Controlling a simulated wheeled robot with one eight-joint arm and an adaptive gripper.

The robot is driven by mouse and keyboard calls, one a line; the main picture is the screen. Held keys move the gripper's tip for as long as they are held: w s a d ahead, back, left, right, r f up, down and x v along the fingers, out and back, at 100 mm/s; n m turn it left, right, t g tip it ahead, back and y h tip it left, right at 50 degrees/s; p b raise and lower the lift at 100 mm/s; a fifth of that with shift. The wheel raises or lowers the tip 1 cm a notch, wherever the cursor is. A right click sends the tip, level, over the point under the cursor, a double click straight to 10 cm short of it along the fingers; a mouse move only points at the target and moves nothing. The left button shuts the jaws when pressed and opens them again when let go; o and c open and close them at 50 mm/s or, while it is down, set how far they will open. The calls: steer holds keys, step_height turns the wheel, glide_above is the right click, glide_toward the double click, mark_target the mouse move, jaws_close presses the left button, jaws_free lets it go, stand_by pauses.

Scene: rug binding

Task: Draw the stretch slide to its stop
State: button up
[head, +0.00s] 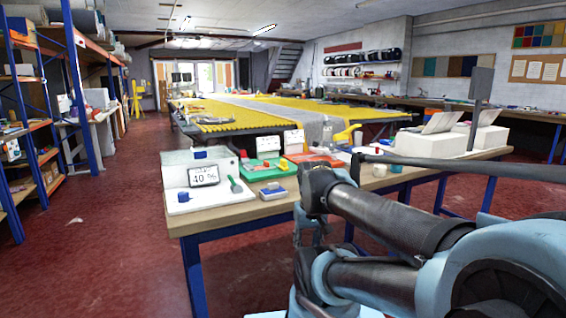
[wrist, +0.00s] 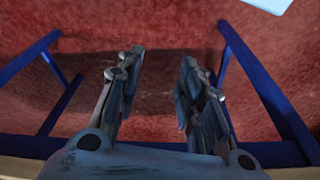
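I cannot clearly single out the stretch slide in either view. A white device (head: 178,178) with a display (head: 203,175) and a small blue knob (head: 183,197) stands at the left end of the near workbench (head: 205,218). My gripper (wrist: 158,68) is open and empty in the wrist view. Its two fingers are well apart over the red floor, between blue bench legs (wrist: 262,75). In the head view my arm reaches in from the lower right, and the gripper hangs low at the bench's front edge, partly hidden by the arm.
The bench carries a green tray (head: 262,169), a green-handled tool (head: 236,185), a blue-and-white block (head: 272,191) and white blocks (head: 435,143) at the right. A long table with yellow ribbed material (head: 225,115) stands behind.

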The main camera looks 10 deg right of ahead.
steer(key=w+r, duration=1)
steer(key=r, duration=0.2)
step_height(320, 180, up, 18)
steer(key=n+g, duration=0.2)
steer(key=n, duration=0.1)
glide_above(284, 160)
step_height(284, 160, down, 16)
steer(key=shift+a+f, duration=0.1)
steer(key=shift+f, duration=0.15)
steer(key=shift+c, duration=0.2)
jaws_close()
